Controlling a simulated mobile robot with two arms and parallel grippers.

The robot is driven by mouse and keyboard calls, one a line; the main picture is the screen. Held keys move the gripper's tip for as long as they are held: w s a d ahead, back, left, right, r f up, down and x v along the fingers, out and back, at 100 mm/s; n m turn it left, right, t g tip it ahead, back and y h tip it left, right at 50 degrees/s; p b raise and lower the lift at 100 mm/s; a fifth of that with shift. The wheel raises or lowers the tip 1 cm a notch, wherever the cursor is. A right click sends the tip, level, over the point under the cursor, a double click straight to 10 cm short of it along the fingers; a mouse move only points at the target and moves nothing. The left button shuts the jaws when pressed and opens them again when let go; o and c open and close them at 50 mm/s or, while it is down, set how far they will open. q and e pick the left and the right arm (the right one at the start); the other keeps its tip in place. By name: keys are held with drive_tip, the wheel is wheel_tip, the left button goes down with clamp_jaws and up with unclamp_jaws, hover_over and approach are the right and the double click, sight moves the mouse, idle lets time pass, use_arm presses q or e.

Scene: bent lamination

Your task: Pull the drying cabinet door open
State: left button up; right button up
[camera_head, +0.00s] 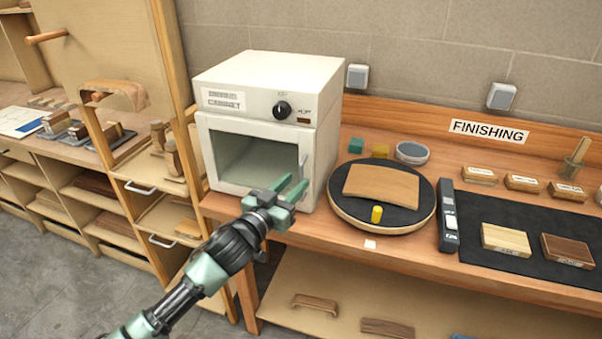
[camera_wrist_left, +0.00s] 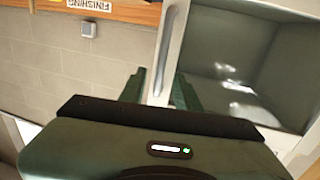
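The drying cabinet (camera_head: 268,88) is a white box with a dark knob on the bench, left of the turntable. Its door (camera_head: 208,152) has a glass window and looks shut. A vertical bar handle (camera_head: 303,165) is at the door's right side; it also shows in the left wrist view (camera_wrist_left: 168,45). My left gripper (camera_head: 291,184) is in front of the door's lower right part, close to the handle. In the left wrist view its fingers (camera_wrist_left: 159,88) are apart, with the handle's end in the gap between them. I cannot tell whether they touch it. My right gripper is out of view.
Right of the cabinet, a round turntable (camera_head: 350,213) carries a curved wooden piece (camera_head: 382,186) and a yellow item (camera_head: 376,214). A black mat (camera_head: 505,211) with wood blocks lies further right. A wooden shelf unit (camera_head: 170,60) stands left of the cabinet.

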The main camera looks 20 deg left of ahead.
sight(300, 178)
use_arm(q)
drive_tip(key=shift+x, duration=1.9)
clamp_jaws()
